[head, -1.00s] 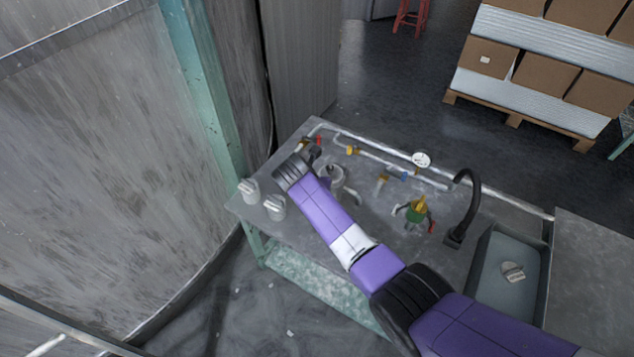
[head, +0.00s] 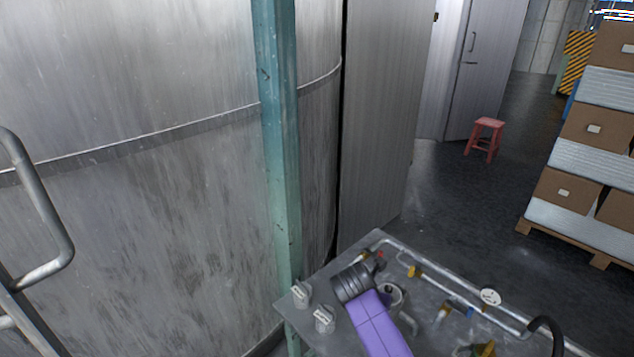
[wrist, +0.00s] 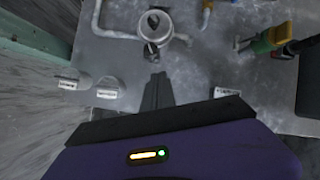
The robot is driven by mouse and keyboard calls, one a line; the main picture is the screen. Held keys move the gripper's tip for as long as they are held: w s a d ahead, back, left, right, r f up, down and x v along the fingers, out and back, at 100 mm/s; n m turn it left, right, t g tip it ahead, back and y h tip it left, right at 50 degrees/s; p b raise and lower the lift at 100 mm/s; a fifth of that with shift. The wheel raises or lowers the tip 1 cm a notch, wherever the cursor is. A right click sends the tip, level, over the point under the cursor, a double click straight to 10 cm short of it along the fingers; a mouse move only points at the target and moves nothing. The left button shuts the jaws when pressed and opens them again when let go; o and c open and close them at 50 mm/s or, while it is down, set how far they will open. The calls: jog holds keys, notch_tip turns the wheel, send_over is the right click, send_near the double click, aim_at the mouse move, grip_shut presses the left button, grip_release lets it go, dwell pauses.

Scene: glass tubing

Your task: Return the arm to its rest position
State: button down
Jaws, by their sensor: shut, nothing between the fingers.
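My gripper (wrist: 157,92) shows in the wrist view as two dark fingers together, with nothing between them. It is over the grey metal bench (wrist: 190,75), apart from the grey round pot-like fitting (wrist: 153,24) ahead of it. In the head view my arm (head: 378,325) reaches up from the bottom edge over the bench (head: 425,325). Its dark wrist end hides the fingertips there.
Two pale capped pieces (head: 301,293) (head: 324,320) stand at the bench's left corner. Pipes with a gauge (head: 490,297) run along its far edge. A teal post (head: 277,150) and large metal tank (head: 150,220) stand left. A red stool (head: 486,137) stands beyond on open floor.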

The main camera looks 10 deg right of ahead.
jog(key=w+a+r+m+t+y, duration=0.2)
jog(key=w+a+r+m+t, duration=0.3)
jog(key=w+r+m, duration=0.15)
jog(key=s+a+m+t+y, duration=0.3)
jog(key=s+a+m+t, duration=0.1)
jog(key=s+m, duration=0.45)
jog(key=s+d+r+m+b, duration=0.1)
jog(key=s+m, duration=0.3)
jog(key=s, duration=1.1)
jog(key=s+d+r+m+t+b, duration=0.1)
jog(key=s+d+r+m, duration=0.3)
jog(key=s, duration=1.2)
jog(key=s+d+r+m+b, duration=0.1)
jog(key=s+m, duration=0.5)
jog(key=s, duration=0.9)
notch_tip(320, 180, up, 2)
jog(key=shift+s+d+r+t+h+b, duration=0.1)
jog(key=shift+s+d+t+h+b, duration=0.25)
jog(key=shift+d, duration=0.3)
